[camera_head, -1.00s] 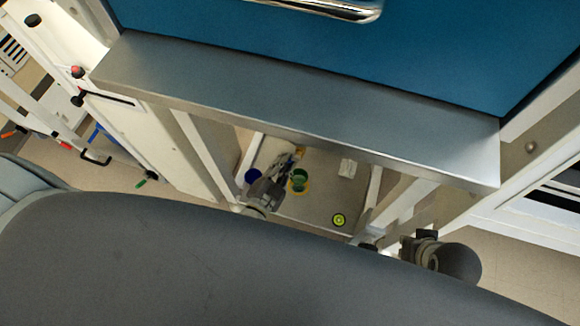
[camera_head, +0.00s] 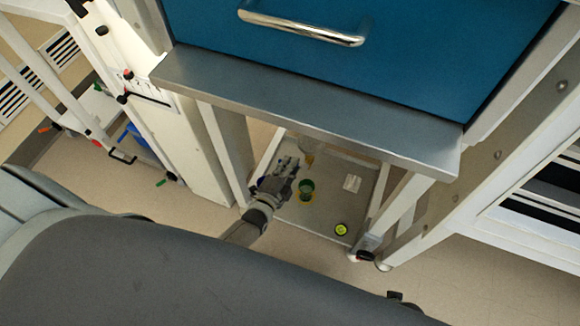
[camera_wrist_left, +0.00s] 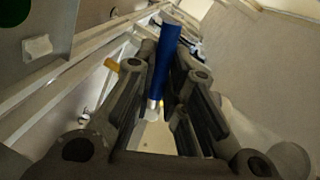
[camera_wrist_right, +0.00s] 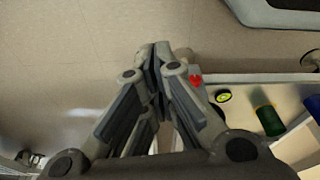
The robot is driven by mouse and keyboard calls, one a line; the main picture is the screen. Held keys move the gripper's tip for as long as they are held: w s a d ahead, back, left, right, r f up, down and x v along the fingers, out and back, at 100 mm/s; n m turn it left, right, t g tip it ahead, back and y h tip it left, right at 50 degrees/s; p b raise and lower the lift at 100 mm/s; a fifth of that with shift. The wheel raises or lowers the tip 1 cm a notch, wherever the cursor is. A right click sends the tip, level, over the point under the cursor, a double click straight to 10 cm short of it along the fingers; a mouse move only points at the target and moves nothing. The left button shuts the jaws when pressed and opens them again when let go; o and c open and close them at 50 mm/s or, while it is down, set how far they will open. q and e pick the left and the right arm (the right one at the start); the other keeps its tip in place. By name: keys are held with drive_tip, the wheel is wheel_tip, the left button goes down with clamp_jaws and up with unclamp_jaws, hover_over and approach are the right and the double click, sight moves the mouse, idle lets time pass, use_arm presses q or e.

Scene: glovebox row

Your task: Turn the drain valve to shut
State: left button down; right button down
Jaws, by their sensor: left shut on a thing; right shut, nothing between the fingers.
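My left gripper (camera_head: 286,170) is under the steel ledge, low over the grey tray. In the left wrist view its fingers (camera_wrist_left: 168,85) are shut on a blue handle (camera_wrist_left: 167,55) with a silvery metal end. The handle looks like a valve lever, but the valve body is not clear in any view. In the head view the gripper hides most of the held part. My right gripper (camera_wrist_right: 155,60) is shut and empty over the bare floor. It is beside the tray frame and apart from the items there.
The grey tray (camera_head: 325,215) holds a green cylinder (camera_head: 306,187), a yellow-green round item (camera_head: 341,229) and a pale label (camera_head: 352,183). The steel ledge (camera_head: 300,110) and blue cabinet front (camera_head: 400,60) overhang it. White frame posts (camera_head: 228,155) stand beside it. A red knob (camera_wrist_right: 195,80) is near my right gripper.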

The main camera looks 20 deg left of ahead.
use_arm(q)
drive_tip(key=shift+r+m+y+p, duration=0.2)
drive_tip(key=shift+r+m+p, duration=0.2)
drive_tip(key=shift+m, duration=0.35)
drive_tip(key=shift+r+m+y+p, duration=0.25)
drive_tip(key=shift+m+p, duration=0.25)
drive_tip(key=shift+m, duration=0.25)
use_arm(e)
drive_tip(key=s+f, duration=0.5)
drive_tip(key=shift+d+f, duration=0.15)
drive_tip(key=shift+d, duration=0.2)
drive_tip(key=shift+s, duration=0.1)
use_arm(q)
drive_tip(key=c, duration=1.5)
unclamp_jaws()
drive_tip(key=shift+r, duration=0.1)
drive_tip(key=shift+a, duration=0.1)
drive_tip(key=s, duration=0.4)
drive_tip(key=s+r, duration=0.1)
drive_tip(key=s, duration=0.3)
drive_tip(key=s+r, duration=0.1)
drive_tip(key=s, duration=0.2)
drive_tip(key=shift+s+r, duration=0.2)
drive_tip(key=shift+s, duration=0.2)
